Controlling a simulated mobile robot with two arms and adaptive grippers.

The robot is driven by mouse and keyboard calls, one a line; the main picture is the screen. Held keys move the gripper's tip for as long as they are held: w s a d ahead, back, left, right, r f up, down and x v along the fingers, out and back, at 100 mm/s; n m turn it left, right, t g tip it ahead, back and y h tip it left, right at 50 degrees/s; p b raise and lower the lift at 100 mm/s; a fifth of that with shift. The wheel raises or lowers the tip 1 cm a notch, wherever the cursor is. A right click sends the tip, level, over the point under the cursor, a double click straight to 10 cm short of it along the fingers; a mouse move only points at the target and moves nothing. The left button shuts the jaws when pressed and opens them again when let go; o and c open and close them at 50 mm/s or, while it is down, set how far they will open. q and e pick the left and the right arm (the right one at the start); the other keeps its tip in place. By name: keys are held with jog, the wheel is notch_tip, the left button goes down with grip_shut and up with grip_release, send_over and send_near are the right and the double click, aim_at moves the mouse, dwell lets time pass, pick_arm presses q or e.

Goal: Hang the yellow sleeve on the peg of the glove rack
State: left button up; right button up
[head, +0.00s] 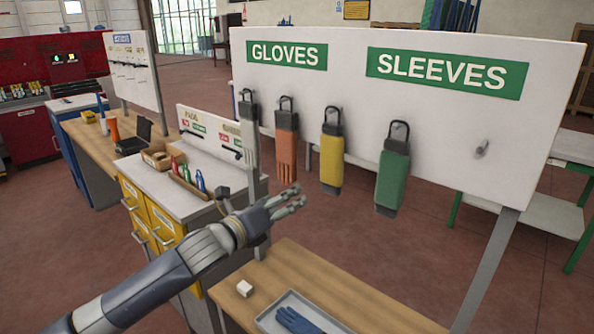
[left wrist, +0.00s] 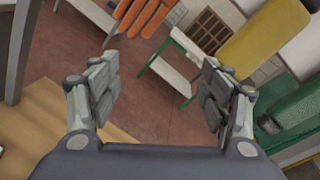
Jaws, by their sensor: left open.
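The yellow sleeve (head: 331,160) hangs by a black loop from the white glove rack (head: 420,125), third from the left. It also shows at the upper right of the left wrist view (left wrist: 265,38). An empty peg (head: 481,149) sticks out at the rack's right, below the SLEEVES sign. My left gripper (head: 300,196) is in front of the rack, low and left of the yellow sleeve, and apart from it. Its fingers are spread with nothing between them in the left wrist view (left wrist: 160,88). My right gripper is out of view.
An orange glove (head: 286,150) and a grey glove (head: 249,120) hang left of the yellow sleeve; a green sleeve (head: 393,180) hangs right of it. Below is a wooden table (head: 350,290) with a tray (head: 320,322) holding a blue glove (head: 297,320), and a white block (head: 244,288).

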aim_at(328, 156)
pick_arm(q)
jog(key=s+d+r+m+h, duration=0.35)
jog(key=s+r+m, duration=0.35)
jog(key=r, duration=0.4)
jog(key=shift+m+g+y, duration=0.3)
jog(key=shift+m+y, duration=0.05)
jog(key=shift+m, duration=0.15)
jog(key=p+x, duration=0.3)
jog(key=x, duration=0.7)
jog(key=shift+w+d+p, duration=0.1)
jog(key=shift+p, duration=0.25)
jog(key=shift+x, duration=0.8)
jog(key=shift+f, duration=0.1)
jog(key=c, duration=1.1)
jog(key=shift+c, duration=0.2)
jog(key=shift+r+p, duration=0.2)
jog(key=shift+p, duration=0.15)
